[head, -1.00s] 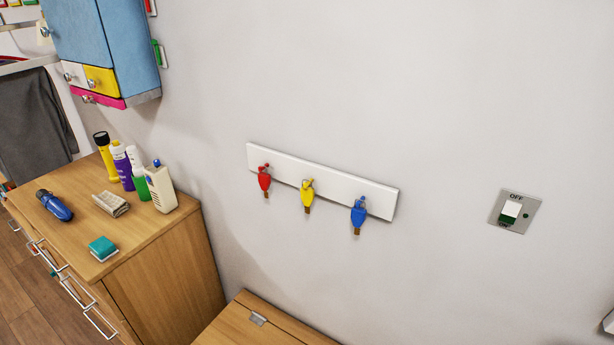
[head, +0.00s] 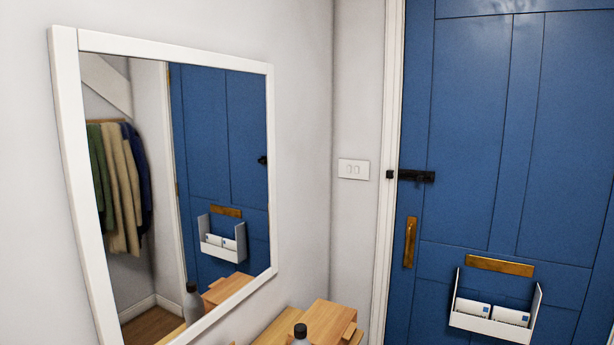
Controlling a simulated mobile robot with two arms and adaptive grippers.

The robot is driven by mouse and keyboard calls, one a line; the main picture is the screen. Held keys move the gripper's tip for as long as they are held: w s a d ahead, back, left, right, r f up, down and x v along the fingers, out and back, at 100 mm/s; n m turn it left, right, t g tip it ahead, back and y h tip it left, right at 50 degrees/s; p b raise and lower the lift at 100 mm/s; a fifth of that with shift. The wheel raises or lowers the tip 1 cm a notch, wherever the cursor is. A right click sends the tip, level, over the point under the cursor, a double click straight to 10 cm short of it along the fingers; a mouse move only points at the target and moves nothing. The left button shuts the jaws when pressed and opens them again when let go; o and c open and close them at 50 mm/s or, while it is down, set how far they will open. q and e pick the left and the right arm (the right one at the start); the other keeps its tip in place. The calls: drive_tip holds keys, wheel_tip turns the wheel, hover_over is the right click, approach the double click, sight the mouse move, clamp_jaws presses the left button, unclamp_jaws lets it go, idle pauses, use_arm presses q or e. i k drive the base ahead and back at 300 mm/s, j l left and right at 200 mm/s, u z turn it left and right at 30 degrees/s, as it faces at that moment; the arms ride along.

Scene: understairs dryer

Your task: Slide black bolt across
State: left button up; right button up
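The black bolt (head: 415,176) is mounted level on the blue door (head: 465,130), near the door's left edge. A small black piece (head: 390,175) sits to its left on the white door frame (head: 388,230). Whether the bolt's bar reaches into that piece is too small to tell. A brass pull handle (head: 410,242) is below the bolt. Neither of my grippers is in view.
A white-framed mirror (head: 62,130) hangs on the left wall and reflects the door and hanging coats. A wooden box (head: 325,322) and a dark-capped bottle (head: 300,335) stand below it. A white letter holder (head: 490,325) sticks out from the door under a brass letter plate (head: 500,266). A white switch plate (head: 353,169) is left of the frame.

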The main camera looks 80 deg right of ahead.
sight(420, 178)
drive_tip(key=z, duration=0.95)
drive_tip(key=k+l+z, duration=0.1)
drive_tip(key=z, duration=1.3)
drive_tip(key=l+z, duration=0.1)
drive_tip(key=z, duration=0.35)
drive_tip(key=l+z, duration=0.1)
drive_tip(key=z, duration=0.4)
